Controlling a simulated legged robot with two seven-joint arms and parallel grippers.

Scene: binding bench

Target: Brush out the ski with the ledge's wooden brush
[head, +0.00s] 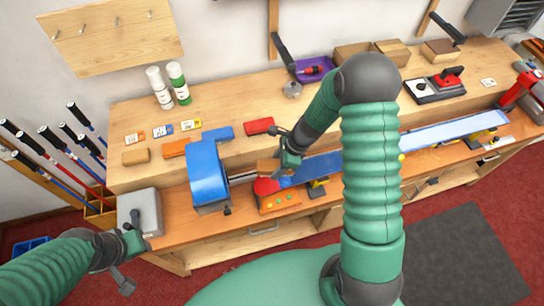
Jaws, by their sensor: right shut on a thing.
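The ski (440,132) is a long blue strip lying along the front of the bench. My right arm hides its middle, and a blue stretch (325,166) shows left of that arm. My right gripper (284,160) is shut on a small brown wooden brush (268,166), near the ski's left end. I cannot tell whether the brush touches the ski. My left gripper (132,244) is at the lower left, beside the grey box, away from the ski. Its finger opening is too unclear to read.
The raised ledge (225,108) holds a red block (258,126), bottles (178,83) and an iron (437,84). A grey box (145,212) sits at the bench's left end.

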